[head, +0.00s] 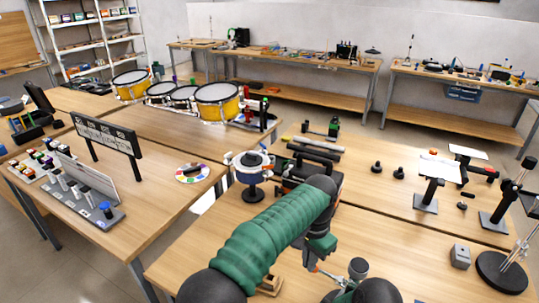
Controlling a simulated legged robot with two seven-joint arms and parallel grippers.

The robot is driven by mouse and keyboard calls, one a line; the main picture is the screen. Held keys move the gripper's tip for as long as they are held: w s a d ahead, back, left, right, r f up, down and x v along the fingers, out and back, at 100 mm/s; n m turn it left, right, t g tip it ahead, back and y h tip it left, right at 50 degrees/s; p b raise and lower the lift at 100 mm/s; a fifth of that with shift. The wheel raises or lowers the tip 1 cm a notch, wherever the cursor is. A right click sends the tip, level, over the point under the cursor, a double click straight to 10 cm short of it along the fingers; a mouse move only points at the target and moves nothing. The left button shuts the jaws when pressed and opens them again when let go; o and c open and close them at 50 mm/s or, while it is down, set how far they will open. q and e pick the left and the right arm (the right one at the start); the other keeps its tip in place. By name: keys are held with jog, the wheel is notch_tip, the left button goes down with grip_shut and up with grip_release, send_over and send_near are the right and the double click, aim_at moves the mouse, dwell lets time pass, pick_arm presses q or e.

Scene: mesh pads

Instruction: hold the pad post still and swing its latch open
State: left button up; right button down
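My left arm's green forearm reaches up from the bottom, right of the post. My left gripper (318,262) hangs below the wrist, apart from the post and partly hidden; I cannot tell its fingers' opening.
A dark device (315,158) sits behind my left wrist. A small wooden block (270,285) lies near the forearm. Black stands (430,190) and a grey box (460,256) stand to the right. Yellow drums (217,100) stand on the table behind. Wood is bare left of the forearm.

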pick_arm(q)
notch_tip(320, 180, down, 3)
jog(key=shift+f, duration=0.15)
grip_shut()
jog(key=shift+w+d, duration=1)
jog(key=shift+w, duration=0.1)
jog(key=shift+a, duration=0.1)
jog(key=shift+s+a, duration=0.4)
